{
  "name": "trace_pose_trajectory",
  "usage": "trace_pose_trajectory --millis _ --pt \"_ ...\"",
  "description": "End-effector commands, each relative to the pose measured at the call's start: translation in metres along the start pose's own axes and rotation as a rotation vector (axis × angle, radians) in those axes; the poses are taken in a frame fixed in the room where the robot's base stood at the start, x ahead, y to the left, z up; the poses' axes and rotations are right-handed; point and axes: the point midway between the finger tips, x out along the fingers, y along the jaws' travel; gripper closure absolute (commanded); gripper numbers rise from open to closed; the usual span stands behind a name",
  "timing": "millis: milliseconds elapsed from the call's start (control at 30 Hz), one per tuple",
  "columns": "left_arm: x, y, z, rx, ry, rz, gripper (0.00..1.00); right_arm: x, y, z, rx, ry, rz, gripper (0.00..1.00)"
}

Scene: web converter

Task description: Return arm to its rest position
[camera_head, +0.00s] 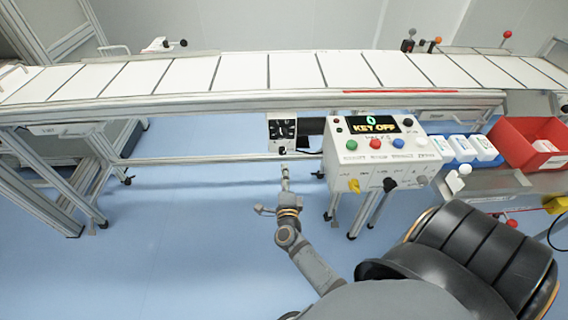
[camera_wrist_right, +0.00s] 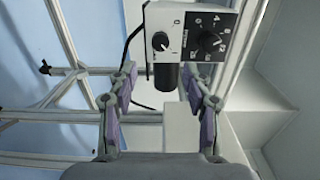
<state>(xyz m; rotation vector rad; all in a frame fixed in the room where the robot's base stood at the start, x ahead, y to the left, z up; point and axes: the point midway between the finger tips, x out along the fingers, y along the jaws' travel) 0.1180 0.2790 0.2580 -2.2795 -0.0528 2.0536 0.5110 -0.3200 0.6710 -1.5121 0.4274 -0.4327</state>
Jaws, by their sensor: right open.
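My right arm reaches up from the bottom middle of the head view, with its right gripper (camera_head: 286,176) just below a small control box (camera_head: 283,132) under the conveyor. In the right wrist view the fingers of the right gripper (camera_wrist_right: 160,102) are spread wide with nothing between them. I cannot tell the exact gap between fingers and box. My left gripper is in neither view.
The conveyor (camera_head: 240,72) with white panels spans the head view. A control panel (camera_head: 385,150) reading "KEY OFF" stands right of the gripper. The blue floor (camera_head: 180,220) left of the arm is clear.

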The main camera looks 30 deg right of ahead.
Motion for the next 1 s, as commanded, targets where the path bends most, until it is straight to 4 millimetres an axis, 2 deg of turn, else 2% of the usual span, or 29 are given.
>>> trace_pose_trajectory --millis 100,200,767,867,967,1000 --pt "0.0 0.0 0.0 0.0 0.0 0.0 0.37 -0.019 0.001 0.0 0.001 0.001 0.002 0.5" --pt "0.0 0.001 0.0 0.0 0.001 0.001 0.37 -0.027 0.0 0.0 0.001 0.001 0.001 0.5" --pt "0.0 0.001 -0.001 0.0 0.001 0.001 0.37 -0.029 0.001 0.0 -0.004 -0.002 0.001 0.5" --pt "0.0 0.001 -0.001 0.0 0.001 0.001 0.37 -0.033 0.022 0.007 -0.092 -0.053 0.031 0.5" --pt "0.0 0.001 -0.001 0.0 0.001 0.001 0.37 -0.049 0.079 0.021 -0.322 -0.196 0.114 0.5" --pt "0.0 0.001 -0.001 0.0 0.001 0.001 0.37 -0.061 0.11 0.025 -0.441 -0.275 0.16 0.5"
